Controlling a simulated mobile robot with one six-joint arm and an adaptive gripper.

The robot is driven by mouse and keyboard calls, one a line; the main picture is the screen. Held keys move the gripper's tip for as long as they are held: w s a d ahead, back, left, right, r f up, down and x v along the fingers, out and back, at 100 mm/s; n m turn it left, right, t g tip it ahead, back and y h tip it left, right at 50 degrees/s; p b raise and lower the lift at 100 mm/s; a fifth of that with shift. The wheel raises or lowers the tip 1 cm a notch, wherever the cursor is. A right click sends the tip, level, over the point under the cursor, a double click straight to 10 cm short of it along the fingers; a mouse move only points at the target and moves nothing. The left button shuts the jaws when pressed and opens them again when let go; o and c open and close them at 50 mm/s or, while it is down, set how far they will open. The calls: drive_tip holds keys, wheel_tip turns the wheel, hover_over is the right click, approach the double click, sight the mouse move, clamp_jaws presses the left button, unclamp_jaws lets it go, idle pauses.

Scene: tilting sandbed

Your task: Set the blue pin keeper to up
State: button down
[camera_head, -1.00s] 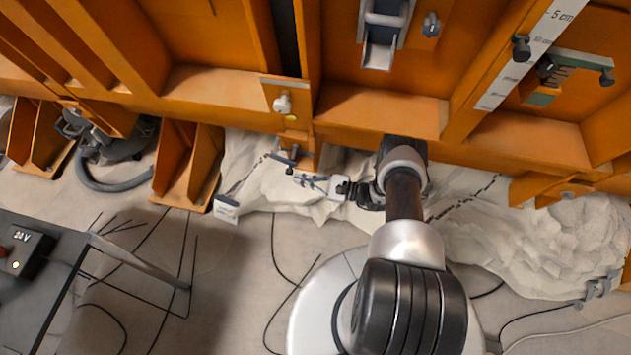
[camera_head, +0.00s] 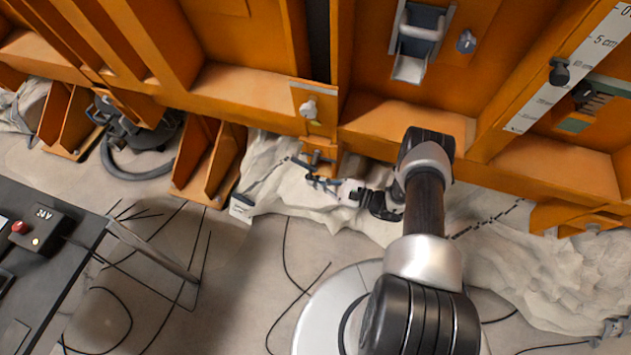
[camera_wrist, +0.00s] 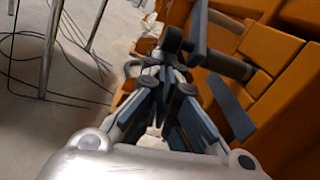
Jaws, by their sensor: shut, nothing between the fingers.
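A dark blue-grey fitting with a crossbar and short pin (camera_head: 317,159) sits low on the orange frame, below a plate with a white knob. I take it for the blue pin keeper, but its exact setting is too small to tell. My gripper (camera_head: 314,181) is shut and empty, just below and close beside this fitting; I cannot tell whether they touch. In the wrist view, my gripper (camera_wrist: 163,72) points at a dark cylinder, with an upright blue-grey bar (camera_wrist: 200,30) beyond the fingertips. The fingers hide part of the fitting there.
The orange frame (camera_head: 240,88) fills the back. Pale sand or rock (camera_head: 275,180) lies beneath it. A grey-blue latch (camera_head: 422,28), a small padlock-like piece (camera_head: 466,41) and a ruler (camera_head: 570,70) are higher up. A dark table (camera_head: 50,260) stands left, with cables on the floor.

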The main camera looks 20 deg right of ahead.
drive_tip(key=shift+s+d+r+g+h+p, duration=0.15)
drive_tip(key=shift+r+g+h+p, duration=0.2)
drive_tip(key=shift+h+p, duration=0.3)
drive_tip(key=shift+s+d+r+g+h+p, duration=0.15)
drive_tip(key=shift+g+h+p, duration=0.1)
drive_tip(key=shift+h+p, duration=0.3)
drive_tip(key=shift+r+p, duration=0.15)
drive_tip(key=shift+p, duration=0.45)
